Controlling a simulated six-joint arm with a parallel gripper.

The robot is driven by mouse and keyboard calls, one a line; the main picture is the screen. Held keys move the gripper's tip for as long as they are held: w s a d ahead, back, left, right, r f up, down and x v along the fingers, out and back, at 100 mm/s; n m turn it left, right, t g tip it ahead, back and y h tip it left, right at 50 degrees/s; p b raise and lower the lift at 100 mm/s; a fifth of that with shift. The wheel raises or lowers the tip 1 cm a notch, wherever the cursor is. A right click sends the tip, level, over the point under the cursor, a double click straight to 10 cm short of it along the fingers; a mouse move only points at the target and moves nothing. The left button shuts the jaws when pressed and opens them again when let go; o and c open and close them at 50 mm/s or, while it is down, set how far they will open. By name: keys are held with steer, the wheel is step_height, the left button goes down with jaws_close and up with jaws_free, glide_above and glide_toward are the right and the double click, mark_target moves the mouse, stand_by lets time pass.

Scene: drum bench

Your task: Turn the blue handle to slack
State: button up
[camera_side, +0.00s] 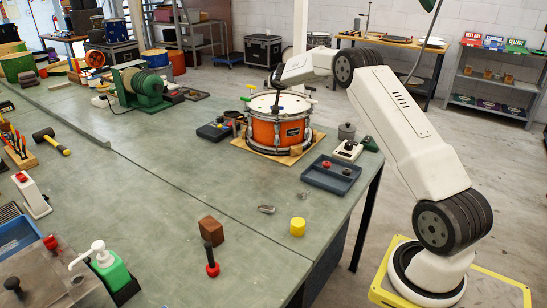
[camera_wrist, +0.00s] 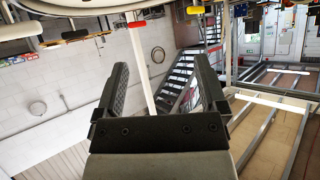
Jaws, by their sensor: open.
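An orange snare drum (camera_side: 278,132) with a white head stands on a wooden board, with small coloured handles around its rim. A small dark, bluish handle (camera_side: 276,108) shows at the near rim; it is too small to be sure it is the blue one. My gripper (camera_side: 276,88) is above the drum, and its fingers are too small to make out there. In the wrist view my gripper (camera_wrist: 163,85) is open, with nothing between the fingers. A yellow handle (camera_wrist: 195,10) and a red handle (camera_wrist: 76,35) show along the rim at the top; no blue handle is clear there.
A dark tray (camera_side: 331,174) is right of the drum, beside a white device (camera_side: 347,150) and a grey pot (camera_side: 346,131). A dark box (camera_side: 214,131) is at its left.

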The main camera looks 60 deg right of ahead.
steer(key=s+a+f+m+g, duration=0.2)
steer(key=s+a+g, duration=0.1)
steer(key=a+g, duration=0.1)
steer(key=shift+s+a+f+m+g+y, duration=0.2)
steer(key=shift+s+a+m+g+y, duration=0.15)
steer(key=shift+a, duration=0.5)
steer(key=shift+d+f, duration=0.1)
steer(key=shift+x, duration=3.75)
steer(key=c, duration=1)
